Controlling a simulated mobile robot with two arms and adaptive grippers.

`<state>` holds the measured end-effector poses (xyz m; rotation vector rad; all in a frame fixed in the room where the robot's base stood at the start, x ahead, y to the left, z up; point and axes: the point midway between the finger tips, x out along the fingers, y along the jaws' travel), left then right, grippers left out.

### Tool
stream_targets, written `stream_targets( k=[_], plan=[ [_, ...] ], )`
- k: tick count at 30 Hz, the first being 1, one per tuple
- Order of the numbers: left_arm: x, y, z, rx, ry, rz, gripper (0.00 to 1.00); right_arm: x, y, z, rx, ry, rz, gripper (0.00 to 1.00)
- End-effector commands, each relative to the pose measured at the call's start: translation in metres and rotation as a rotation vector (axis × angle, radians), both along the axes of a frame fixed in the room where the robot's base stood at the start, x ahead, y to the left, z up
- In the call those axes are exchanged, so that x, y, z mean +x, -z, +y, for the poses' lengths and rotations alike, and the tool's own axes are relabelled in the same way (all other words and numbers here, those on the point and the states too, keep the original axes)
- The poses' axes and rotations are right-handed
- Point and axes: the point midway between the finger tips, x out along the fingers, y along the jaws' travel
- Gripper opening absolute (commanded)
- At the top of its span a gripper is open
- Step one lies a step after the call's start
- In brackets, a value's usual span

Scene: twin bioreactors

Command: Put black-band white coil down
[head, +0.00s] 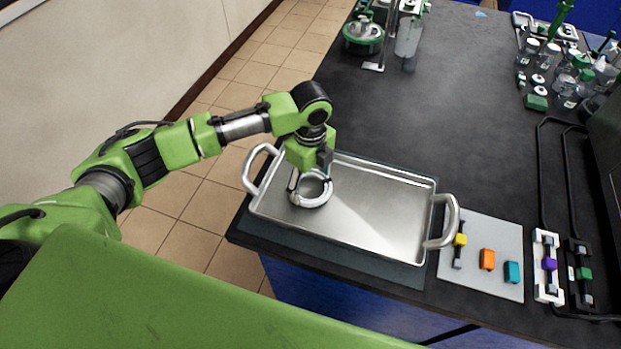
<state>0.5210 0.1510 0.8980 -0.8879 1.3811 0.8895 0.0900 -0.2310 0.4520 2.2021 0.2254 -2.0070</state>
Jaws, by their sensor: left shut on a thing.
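The white coil (311,199) is a ring at the left end of the metal tray (385,222). A dark band on it cannot be made out clearly. My left gripper (309,184) points down over the tray and is shut on the coil. The coil is at or just above the tray floor; I cannot tell whether it touches. The gripper hides part of the ring's far side. My right gripper is not in view.
The tray has raised handles at both ends and sits on a dark mat at the bench's front edge. A grey panel (483,285) with coloured blocks lies to its right. Glassware (568,80) stands at the back right. The bench (430,130) behind the tray is clear.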

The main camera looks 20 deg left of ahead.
Motion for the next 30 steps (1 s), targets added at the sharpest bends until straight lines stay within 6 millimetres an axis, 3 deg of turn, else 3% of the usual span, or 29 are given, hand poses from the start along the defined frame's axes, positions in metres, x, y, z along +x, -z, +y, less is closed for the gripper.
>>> stream_targets(
  k=[12,13,15,25,30],
  plan=[
    [0.0,0.007,-0.001,0.0,0.001,-0.001,0.49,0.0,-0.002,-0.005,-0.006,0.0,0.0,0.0],
    [0.0,0.007,-0.001,-0.001,0.001,-0.002,0.75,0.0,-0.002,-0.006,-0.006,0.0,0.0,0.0],
    [0.0,0.007,-0.001,-0.001,0.001,-0.002,0.87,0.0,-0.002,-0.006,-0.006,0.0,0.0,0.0],
    [0.0,0.006,0.0,-0.001,0.001,-0.002,0.87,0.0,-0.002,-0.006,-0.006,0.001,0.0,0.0],
    [0.001,-0.008,-0.001,-0.002,0.001,-0.005,0.87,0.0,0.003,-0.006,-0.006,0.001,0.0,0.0]
  ],
)
